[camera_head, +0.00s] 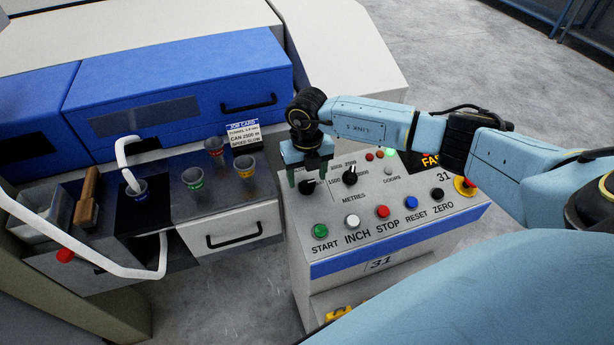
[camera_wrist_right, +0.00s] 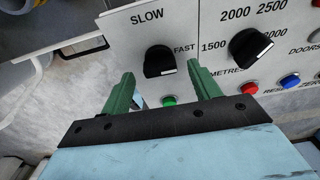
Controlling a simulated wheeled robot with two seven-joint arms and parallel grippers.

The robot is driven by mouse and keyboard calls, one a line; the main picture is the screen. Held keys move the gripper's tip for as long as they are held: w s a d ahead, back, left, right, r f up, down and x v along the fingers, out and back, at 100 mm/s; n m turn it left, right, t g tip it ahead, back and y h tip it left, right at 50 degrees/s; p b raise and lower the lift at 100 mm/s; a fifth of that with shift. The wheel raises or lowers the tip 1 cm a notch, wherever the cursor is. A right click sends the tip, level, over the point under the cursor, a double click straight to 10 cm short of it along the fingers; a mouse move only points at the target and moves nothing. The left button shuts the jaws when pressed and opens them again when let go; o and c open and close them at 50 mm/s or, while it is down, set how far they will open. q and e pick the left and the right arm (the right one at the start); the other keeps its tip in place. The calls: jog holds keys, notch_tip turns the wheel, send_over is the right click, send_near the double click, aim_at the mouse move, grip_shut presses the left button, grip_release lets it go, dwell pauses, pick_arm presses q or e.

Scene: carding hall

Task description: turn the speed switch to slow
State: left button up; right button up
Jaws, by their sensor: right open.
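The speed switch (camera_wrist_right: 158,60) is a black knob on the light panel of the control console (camera_head: 465,215), with SLOW printed at its upper left and FAST at its right. A white mark shows on its lower right edge in the wrist view. In the head view the switch (camera_head: 307,187) is partly hidden below my right gripper (camera_head: 307,173). My right gripper (camera_wrist_right: 160,74) is open, its green fingers apart on either side of the switch. I cannot tell whether they touch it. The display (camera_head: 428,160) reads FAS, the rest hidden by my arm. My left gripper is out of view.
The METRES knob (camera_head: 350,177) sits just right of the switch. Below are the green START (camera_head: 320,231), white INCH (camera_head: 352,221) and red STOP (camera_head: 382,211) buttons. A job card (camera_head: 243,136) reads SPEED SLOW. Cups (camera_head: 245,167) and a white pipe (camera_head: 75,245) are left.

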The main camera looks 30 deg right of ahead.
jog(key=shift+f, duration=0.7)
jog(key=shift+c, duration=0.5)
jog(key=c, duration=0.9)
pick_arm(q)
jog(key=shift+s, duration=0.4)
